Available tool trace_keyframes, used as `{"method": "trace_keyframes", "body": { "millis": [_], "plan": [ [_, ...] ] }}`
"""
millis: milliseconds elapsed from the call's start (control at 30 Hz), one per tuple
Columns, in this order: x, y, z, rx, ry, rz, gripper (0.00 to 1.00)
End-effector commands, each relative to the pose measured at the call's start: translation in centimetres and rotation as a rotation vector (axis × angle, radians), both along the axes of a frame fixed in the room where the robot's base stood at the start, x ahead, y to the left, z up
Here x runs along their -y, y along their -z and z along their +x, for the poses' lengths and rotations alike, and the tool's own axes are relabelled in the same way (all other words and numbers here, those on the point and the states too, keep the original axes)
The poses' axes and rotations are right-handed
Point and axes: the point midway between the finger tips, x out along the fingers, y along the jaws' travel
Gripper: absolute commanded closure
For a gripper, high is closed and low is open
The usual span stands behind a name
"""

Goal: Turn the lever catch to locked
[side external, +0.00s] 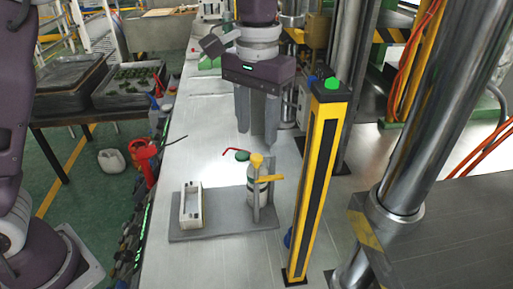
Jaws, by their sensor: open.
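The lever catch is a yellow lever arm (270,177) on a grey upright post. The arm points to the right and lies about level. A yellow knob (257,160) tops the light cylinder (255,196) beside it. My gripper (257,146) is open and empty, with its fingers pointing down. It hangs above and behind the lever catch, apart from it as far as this view shows. Whether the catch's present position is a marked one cannot be told.
A grey base plate (221,228) carries the catch and a white open frame (191,205). A yellow-black post (318,187) with a green top stands close to the right. A red hooked tool (236,153) lies behind. The metal bench (215,263) is clear in front.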

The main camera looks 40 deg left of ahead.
Motion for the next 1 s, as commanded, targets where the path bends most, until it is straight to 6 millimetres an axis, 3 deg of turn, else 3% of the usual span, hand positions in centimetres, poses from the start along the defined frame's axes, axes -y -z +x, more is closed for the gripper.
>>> {"method": "trace_keyframes", "body": {
  "millis": [100,300,567,633,800,1000],
  "plan": [
    [-0.1,2.5,-0.1,-0.004,0.000,0.002,0.55],
    [-0.1,5.3,-0.1,0.000,-0.001,0.000,0.55],
    [-0.1,5.8,0.0,0.002,0.000,-0.001,0.55],
    [-0.1,5.8,0.0,0.002,0.000,-0.001,0.63],
    [-0.1,5.7,0.0,0.002,0.000,-0.001,0.97],
    [-0.1,5.7,0.0,0.002,-0.002,-0.001,1.00]
  ]
}}
